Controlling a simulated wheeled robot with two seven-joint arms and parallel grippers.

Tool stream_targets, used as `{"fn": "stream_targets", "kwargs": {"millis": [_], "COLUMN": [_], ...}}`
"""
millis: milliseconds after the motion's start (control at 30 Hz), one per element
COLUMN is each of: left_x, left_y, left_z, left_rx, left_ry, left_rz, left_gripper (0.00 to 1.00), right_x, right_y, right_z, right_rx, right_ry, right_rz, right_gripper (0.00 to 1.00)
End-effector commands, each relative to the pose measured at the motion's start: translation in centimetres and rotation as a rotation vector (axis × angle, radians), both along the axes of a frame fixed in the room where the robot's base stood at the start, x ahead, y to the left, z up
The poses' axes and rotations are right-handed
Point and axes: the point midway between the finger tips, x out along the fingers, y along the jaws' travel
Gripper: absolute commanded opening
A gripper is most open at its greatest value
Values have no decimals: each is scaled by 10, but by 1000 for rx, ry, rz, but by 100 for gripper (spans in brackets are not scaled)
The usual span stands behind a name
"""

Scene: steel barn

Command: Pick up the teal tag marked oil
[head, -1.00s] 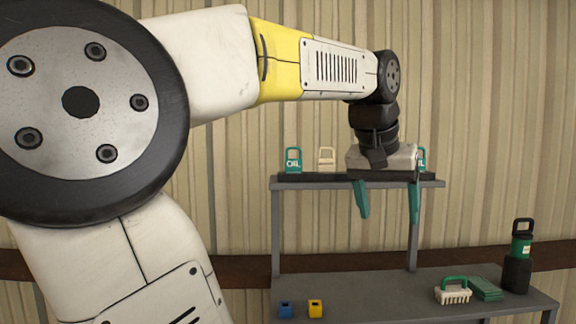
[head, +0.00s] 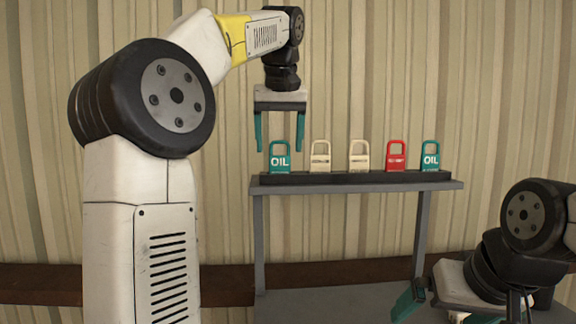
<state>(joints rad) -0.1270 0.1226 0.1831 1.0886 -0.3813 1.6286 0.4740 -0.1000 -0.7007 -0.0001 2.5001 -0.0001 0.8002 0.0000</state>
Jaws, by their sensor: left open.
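Two teal tags marked OIL stand on the raised shelf: one at its left end (head: 280,163) and one at its right end (head: 431,161). My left gripper (head: 280,147) is open, pointing down with its two teal fingers apart. In the picture, the top loop of the left OIL tag shows between the fingertips. The fingers do not visibly touch it, and I cannot tell the depth between them. My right gripper (head: 412,299) is low at the right, below the shelf; one teal finger shows clearly and its opening is unclear.
Two cream tags (head: 320,161) (head: 359,161) and a red tag (head: 396,161) stand in a row between the teal ones, in a dark rack (head: 340,178) on the grey shelf (head: 455,185). A grey bench top (head: 330,302) lies below. A corrugated wall is behind.

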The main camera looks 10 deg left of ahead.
Motion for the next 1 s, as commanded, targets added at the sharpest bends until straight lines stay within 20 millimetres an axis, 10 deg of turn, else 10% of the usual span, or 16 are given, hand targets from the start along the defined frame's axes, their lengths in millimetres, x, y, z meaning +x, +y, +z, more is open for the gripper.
{"fn": "stream_targets", "kwargs": {"millis": [567, 867, 1000], "left_x": [15, 15, 15], "left_y": [3, 3, 3], "left_z": [-41, -41, -40], "left_rx": [0, 0, 0], "left_ry": [0, 0, 0], "left_rz": [0, 0, 0], "left_gripper": [71, 12, 8], "right_x": [0, 0, 0], "right_y": [0, 0, 0], "right_z": [0, 0, 0], "right_rx": [0, 0, 0], "right_ry": [1, 1, 1], "right_rz": [0, 0, 0], "right_gripper": [100, 100, 100]}}
